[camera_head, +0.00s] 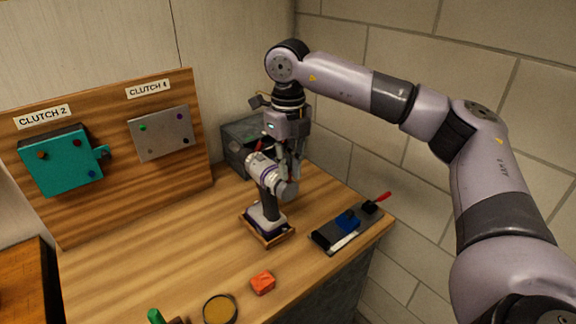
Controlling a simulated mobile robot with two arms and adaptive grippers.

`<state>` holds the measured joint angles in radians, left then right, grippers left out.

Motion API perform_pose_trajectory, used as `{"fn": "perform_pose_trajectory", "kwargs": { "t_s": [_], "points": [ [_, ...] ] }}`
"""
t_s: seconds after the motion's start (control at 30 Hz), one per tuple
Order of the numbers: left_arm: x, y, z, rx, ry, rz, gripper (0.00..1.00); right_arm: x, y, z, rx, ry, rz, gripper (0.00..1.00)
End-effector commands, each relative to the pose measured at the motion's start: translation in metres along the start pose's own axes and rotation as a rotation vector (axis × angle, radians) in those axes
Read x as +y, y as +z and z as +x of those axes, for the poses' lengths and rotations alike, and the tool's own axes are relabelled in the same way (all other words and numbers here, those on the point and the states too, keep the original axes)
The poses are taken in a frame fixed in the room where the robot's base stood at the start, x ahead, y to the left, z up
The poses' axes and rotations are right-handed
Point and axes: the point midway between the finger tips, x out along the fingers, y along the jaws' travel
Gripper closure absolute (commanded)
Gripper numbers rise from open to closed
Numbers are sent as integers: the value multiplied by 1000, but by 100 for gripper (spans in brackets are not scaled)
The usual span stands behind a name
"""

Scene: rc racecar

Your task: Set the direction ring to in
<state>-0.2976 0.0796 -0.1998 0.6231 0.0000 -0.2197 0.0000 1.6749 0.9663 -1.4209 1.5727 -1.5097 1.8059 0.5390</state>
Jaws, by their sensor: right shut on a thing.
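A white and dark grey power drill (268,203) stands upright in a wooden holder (279,239) on the bench. The direction ring cannot be told apart clearly at this size; the drill's head (262,171) has light and dark bands around it. My right gripper (290,172) points down from above and is shut at the drill's head, on its right side. The fingers overlap the head, so the exact contact is hidden. My left gripper is not in view.
A wooden board with a teal box (60,161) and a grey plate (162,134) stands behind. A dark box (243,147) is behind the drill. A dark tray with tools (327,235) lies right. An orange block (263,282) and a round dish (220,309) lie in front.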

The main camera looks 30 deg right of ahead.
Motion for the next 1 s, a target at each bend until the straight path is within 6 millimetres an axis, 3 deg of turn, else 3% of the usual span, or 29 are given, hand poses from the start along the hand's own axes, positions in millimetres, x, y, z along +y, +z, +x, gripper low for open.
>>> {"fn": "perform_pose_trajectory", "kwargs": {
  "t_s": [0.37, 1.0],
  "points": [
    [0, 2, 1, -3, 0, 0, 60, -3, 0, 0, 1, 36, 1, 100],
    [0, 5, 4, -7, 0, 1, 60, -28, 0, 6, 0, 425, 3, 100]
  ]
}}
